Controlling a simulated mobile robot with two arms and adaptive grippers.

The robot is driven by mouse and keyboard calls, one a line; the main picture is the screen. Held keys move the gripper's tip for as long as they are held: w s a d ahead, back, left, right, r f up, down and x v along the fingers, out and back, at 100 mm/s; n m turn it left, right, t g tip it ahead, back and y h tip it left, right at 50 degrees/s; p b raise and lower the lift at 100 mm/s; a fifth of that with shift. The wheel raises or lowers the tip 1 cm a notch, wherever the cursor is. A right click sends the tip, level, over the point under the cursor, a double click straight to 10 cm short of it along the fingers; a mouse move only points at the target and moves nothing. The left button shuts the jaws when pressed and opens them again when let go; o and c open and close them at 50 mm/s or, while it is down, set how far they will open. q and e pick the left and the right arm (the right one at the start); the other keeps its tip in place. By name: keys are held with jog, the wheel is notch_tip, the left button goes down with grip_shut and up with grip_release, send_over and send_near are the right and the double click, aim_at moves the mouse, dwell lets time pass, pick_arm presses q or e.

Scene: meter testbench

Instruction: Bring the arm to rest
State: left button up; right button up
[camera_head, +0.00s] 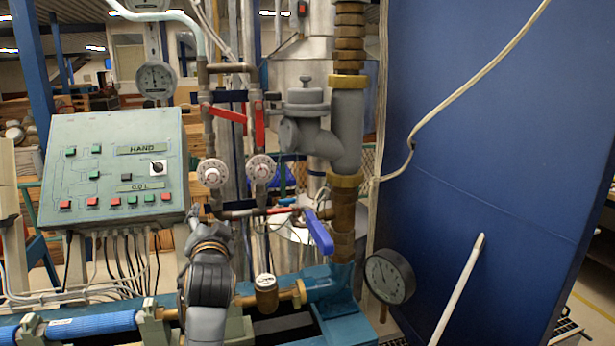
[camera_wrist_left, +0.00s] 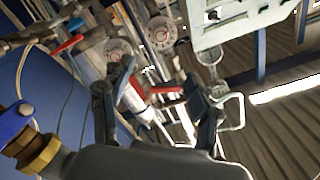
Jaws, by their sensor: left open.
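My left arm comes up from the bottom of the head view, and its gripper (camera_head: 207,220) is raised in front of the pipework, just right of the control panel's lower right corner. In the left wrist view the two dark fingers of the gripper (camera_wrist_left: 158,76) stand apart with no held object between them. Behind them are a pipe and a red valve handle. I cannot tell how close the fingertips are to the pipes. My right gripper is in neither view.
A green control panel (camera_head: 115,165) stands at left. Two white dials (camera_head: 213,173), red levers (camera_head: 228,114) and a blue valve handle (camera_head: 319,232) are close by. A round gauge (camera_head: 390,276) sits lower right. A large blue panel (camera_head: 490,150) fills the right side.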

pick_arm(q)
jog(key=s+a+f+n+g+h, duration=0.1)
jog(key=s+f+g, duration=0.1)
jog(key=s+f, duration=0.45)
jog(key=s+a+f+g, duration=0.15)
jog(key=s+f, duration=0.25)
jog(key=f, duration=0.6)
jog(key=s+a+f+n+g+h, duration=0.1)
jog(key=s+f+g, duration=0.2)
jog(key=s+f, duration=0.35)
jog(key=s+d+f+g+h, duration=0.15)
jog(key=s+f, duration=0.25)
jog(key=s, duration=0.5)
jog(key=s+d+f+n+g+h, duration=0.1)
jog(key=s+f+g, duration=0.3)
jog(key=s, duration=0.5)
jog(key=s+d+f+g+h, duration=0.1)
jog(key=s+f+g, duration=0.1)
jog(key=s+f, duration=0.45)
jog(key=s+f+g, duration=0.1)
jog(key=s+f, duration=0.1)
jog(key=f, duration=1)
jog(key=s+f, duration=0.2)
jog(key=f, duration=1.1)
jog(key=s+a+f+g, duration=0.1)
jog(key=s+a+f, duration=0.2)
jog(key=s+f, duration=1.2)
jog(key=shift+s+f, duration=0.15)
jog(key=shift+s, duration=0.25)
jog(key=shift+y, duration=0.25)
